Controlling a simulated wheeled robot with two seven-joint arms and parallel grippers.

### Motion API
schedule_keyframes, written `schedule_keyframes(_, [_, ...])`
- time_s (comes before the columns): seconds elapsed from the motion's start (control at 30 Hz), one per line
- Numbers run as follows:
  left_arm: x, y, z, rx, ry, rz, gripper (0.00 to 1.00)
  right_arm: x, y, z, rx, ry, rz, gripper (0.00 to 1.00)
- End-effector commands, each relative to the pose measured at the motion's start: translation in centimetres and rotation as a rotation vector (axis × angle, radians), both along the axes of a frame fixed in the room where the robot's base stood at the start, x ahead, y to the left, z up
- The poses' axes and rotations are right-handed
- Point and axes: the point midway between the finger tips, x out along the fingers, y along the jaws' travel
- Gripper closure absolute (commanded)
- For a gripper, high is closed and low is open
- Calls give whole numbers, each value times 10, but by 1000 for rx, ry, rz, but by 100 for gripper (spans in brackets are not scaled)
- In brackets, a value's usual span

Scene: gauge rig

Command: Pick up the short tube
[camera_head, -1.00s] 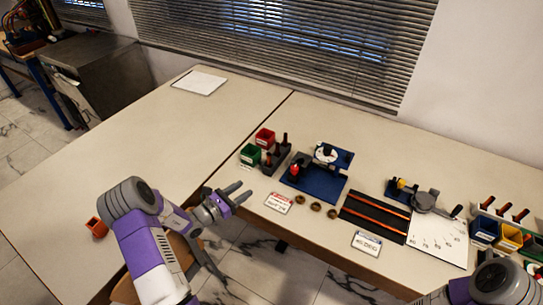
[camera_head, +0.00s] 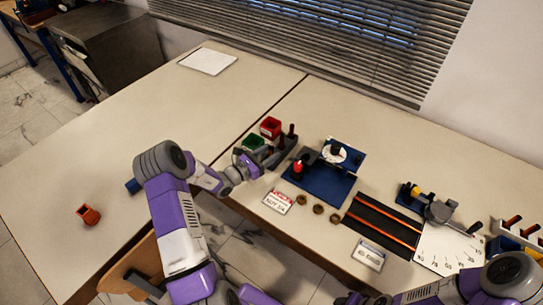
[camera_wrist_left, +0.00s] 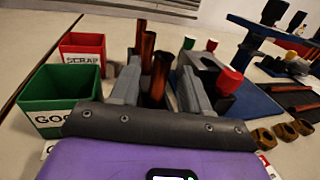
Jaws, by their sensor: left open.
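Copper-brown tubes stand upright in a dark grey rack (camera_head: 272,155) on the table. The tube's lower end is hidden behind the gripper body. My right gripper is out of view.
A green bin (camera_wrist_left: 62,95) and a red SCRAP bin (camera_wrist_left: 82,48) stand left of the rack. A blue fixture (camera_head: 322,186) with a red-topped part (camera_head: 298,168) stands to the right. Brown rings (camera_head: 318,209) lie in front. An orange part (camera_head: 88,215) lies far left.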

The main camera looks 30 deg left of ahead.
Motion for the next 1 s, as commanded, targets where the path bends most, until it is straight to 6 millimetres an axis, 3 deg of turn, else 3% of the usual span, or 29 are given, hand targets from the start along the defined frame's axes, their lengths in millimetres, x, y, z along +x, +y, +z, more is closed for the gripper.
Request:
schedule_keyframes(0.1, [13, -5, 0, 1, -1, -1, 54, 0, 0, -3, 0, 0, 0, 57])
schedule_keyframes(0.33, [14, -5, 0, 0, 0, 1, 55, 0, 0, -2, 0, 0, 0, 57])
schedule_keyframes(0.63, [14, -5, 0, 0, 0, 0, 100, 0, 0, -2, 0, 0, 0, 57])
schedule_keyframes(0.87, [14, -4, 1, 0, 0, 0, 100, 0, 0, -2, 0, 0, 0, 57])
schedule_keyframes(1.0, [14, -4, 12, 2, -2, 0, 100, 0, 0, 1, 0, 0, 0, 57])
